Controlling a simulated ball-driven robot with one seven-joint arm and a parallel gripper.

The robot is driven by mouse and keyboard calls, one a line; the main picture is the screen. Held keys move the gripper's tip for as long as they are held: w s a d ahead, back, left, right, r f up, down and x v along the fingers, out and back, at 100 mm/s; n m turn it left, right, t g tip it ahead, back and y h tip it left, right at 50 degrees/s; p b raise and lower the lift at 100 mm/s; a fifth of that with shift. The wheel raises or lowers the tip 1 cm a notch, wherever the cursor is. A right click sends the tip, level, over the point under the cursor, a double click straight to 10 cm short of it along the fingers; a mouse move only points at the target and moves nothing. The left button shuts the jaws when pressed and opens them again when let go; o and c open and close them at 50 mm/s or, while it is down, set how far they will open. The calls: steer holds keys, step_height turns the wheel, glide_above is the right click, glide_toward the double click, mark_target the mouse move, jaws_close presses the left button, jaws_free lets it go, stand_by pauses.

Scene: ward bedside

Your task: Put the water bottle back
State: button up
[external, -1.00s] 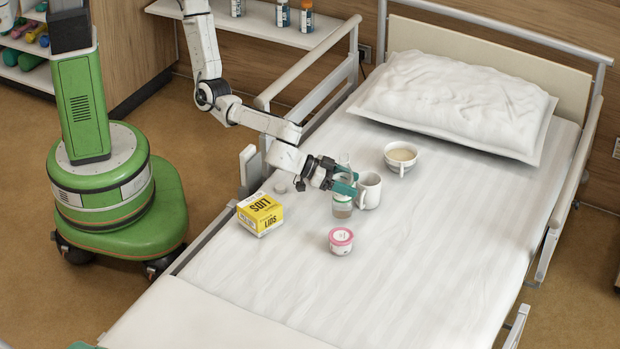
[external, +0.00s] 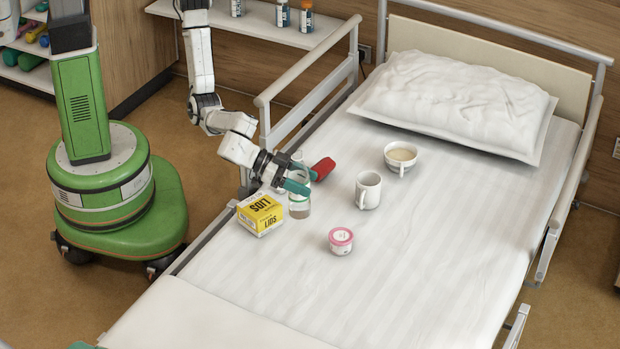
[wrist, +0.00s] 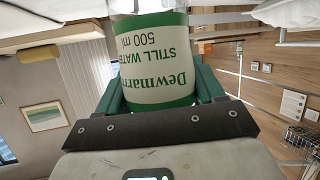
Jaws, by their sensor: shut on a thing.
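The water bottle (external: 300,208) is clear, with a white and green label. It is upright over the left side of the bed, just right of the yellow box. My gripper (external: 297,186) is shut on it, with teal fingers on its sides. In the wrist view the bottle (wrist: 155,62) fills the space between the fingers, its "Still Water 500 ml" label upside down. The fingers hide part of the bottle in the external view. I cannot tell whether its base touches the sheet.
A yellow and white box (external: 261,215) is close left of the bottle. A red object (external: 323,168) lies behind my gripper. A white mug (external: 368,190), a wide cup (external: 401,158) and a pink-lidded tub (external: 341,241) are to the right. A shelf (external: 270,27) holds small bottles. The bed's front is clear.

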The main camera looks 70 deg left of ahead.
steer(key=s+r+m+g+h+b, duration=0.15)
steer(key=s+r, duration=0.25)
steer(key=s, duration=0.8)
steer(key=w+d+f+b, duration=0.6)
steer(key=d+f+b, duration=0.3)
steer(key=d+f, duration=0.2)
steer(key=shift+w+d+f, duration=0.2)
steer(key=shift+d+f, duration=0.2)
steer(key=shift+f, duration=0.7)
steer(key=shift+f, duration=0.15)
steer(key=o, duration=1.2)
steer(key=shift+o, duration=0.2)
